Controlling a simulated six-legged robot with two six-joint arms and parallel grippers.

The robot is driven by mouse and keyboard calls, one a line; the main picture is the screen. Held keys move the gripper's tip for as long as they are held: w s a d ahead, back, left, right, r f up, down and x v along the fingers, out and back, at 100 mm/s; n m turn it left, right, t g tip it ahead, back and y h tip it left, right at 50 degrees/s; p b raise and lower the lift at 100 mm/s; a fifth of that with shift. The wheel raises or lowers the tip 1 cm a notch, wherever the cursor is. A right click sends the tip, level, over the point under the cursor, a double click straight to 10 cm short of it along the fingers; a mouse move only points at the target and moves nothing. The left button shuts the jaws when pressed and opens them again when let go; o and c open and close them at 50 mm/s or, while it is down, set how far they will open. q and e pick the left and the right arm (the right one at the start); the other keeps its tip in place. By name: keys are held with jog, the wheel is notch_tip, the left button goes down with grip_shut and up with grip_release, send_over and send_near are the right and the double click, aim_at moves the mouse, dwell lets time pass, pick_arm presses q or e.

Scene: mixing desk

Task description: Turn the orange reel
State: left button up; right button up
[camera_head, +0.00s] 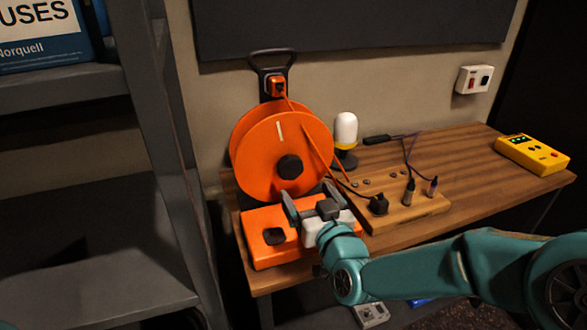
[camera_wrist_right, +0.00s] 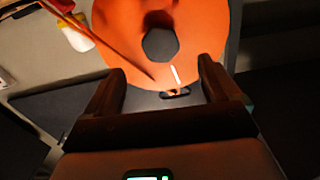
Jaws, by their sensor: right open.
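The orange reel (camera_head: 265,150) stands upright on an orange base (camera_head: 262,252) at the left end of the wooden desk. It has a dark hub and a short pale mark on its upper face. My right gripper (camera_head: 308,196) is open in front of the reel's lower right part. In the right wrist view the reel (camera_wrist_right: 200,38) fills the top middle, with its hub and pale mark showing. The open fingers of the right gripper (camera_wrist_right: 166,92) point towards it, with nothing seen between them. My left gripper is not in view.
A white and yellow lamp (camera_head: 345,135) stands right of the reel. A wooden block (camera_head: 405,208) with plugs and cables lies in front of it. A yellow device (camera_head: 533,154) sits at the desk's far right. A grey shelf (camera_head: 75,250) stands close on the left.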

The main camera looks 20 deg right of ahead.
aim_at(292, 171)
jog(key=w+p, duration=0.1)
jog(key=w, duration=0.7)
jog(key=shift+w+a, duration=0.15)
jog(key=shift+w, duration=0.25)
